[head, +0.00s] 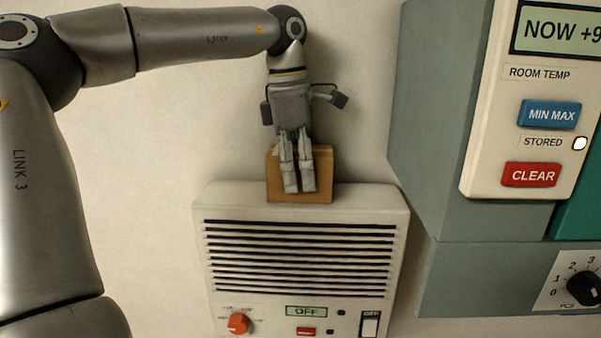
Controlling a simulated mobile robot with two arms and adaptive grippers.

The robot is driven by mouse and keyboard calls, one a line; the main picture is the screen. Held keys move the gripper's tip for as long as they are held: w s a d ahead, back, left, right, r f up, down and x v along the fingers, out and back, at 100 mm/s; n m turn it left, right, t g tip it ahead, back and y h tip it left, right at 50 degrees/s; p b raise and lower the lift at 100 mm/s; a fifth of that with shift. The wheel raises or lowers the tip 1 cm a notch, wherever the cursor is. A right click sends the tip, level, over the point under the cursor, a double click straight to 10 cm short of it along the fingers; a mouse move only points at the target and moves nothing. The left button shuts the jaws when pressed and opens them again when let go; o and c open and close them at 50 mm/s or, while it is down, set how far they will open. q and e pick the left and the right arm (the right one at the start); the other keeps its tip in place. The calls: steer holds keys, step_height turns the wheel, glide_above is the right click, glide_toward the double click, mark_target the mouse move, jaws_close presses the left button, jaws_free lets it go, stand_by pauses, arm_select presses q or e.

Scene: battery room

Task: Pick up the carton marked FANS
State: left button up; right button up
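A small brown carton (323,178) is at the top edge of a cream slatted unit, below my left gripper. I see no FANS marking on it; the fingers cover the middle of its near face. My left gripper (298,187) points down, with two grey fingers side by side in front of the carton. Any finger behind the carton is hidden, so I cannot tell whether the gripper is closed on it. Brown shows on both sides of the fingers. My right gripper is not in view.
The cream unit (300,205) has dark slats, an orange knob (238,323) and a display reading OFF (306,311). A grey-green cabinet (436,110) on the right carries a panel with MIN MAX (550,114) and CLEAR (531,175) buttons. Bare pale wall lies left of the carton.

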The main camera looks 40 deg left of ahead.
arm_select(q)
steer(key=c, duration=0.3)
steer(key=shift+w+r, duration=0.1)
